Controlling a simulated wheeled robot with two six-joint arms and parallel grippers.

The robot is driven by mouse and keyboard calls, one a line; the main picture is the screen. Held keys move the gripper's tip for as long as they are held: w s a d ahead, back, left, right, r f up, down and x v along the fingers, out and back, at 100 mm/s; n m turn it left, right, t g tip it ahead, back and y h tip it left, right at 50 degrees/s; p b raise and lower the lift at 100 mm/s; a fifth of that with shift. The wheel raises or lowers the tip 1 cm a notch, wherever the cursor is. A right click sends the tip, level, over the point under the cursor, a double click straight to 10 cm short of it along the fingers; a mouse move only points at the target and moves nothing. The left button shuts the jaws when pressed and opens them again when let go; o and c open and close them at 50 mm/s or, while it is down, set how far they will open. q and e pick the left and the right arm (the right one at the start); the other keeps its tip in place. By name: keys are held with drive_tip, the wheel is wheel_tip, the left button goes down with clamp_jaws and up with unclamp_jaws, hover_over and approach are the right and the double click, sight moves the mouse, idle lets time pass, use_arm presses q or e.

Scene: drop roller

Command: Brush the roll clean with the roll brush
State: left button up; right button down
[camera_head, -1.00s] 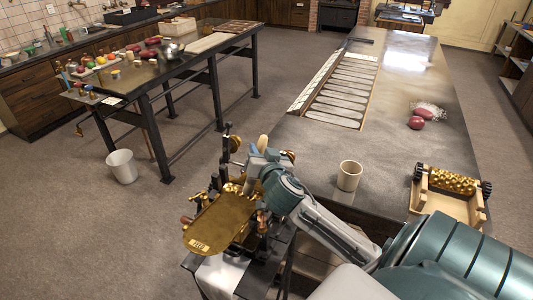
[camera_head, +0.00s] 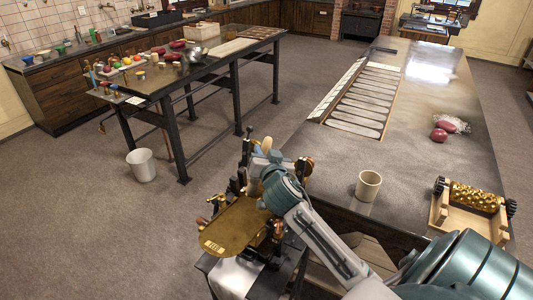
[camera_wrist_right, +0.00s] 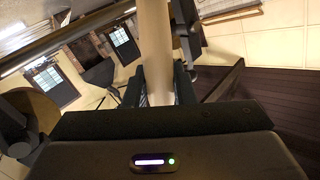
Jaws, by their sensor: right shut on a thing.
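My right gripper (camera_head: 256,168) is over the hand-cranked roller machine (camera_head: 247,206), shut on a pale wooden handle (camera_head: 267,145), which I take to be the roll brush's. In the right wrist view the handle (camera_wrist_right: 155,55) runs upward between the dark fingers. The bristles are hidden, so I cannot tell whether they touch a roll. The machine has a brass plate (camera_head: 232,228) in front; its rolls are mostly hidden by my gripper and arm. A bumpy brass roll (camera_head: 474,196) with black gear ends rests in a wooden cradle (camera_head: 462,220) at the right. My left gripper is out of view.
A cream cup (camera_head: 368,186) stands on the dark table (camera_head: 340,160) near the cradle. Red lumps (camera_head: 439,134) and a slatted tray (camera_head: 358,95) lie farther back. A second table (camera_head: 220,60) and a bin (camera_head: 141,165) stand to the left, with open floor between.

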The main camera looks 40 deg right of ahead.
sight(264, 142)
wheel_tip(264, 142, up, 6)
drive_tip(key=p, duration=0.5)
drive_tip(key=shift+r+p, duration=0.3)
drive_tip(key=shift+r, duration=1.2)
drive_tip(key=shift+f, duration=0.15)
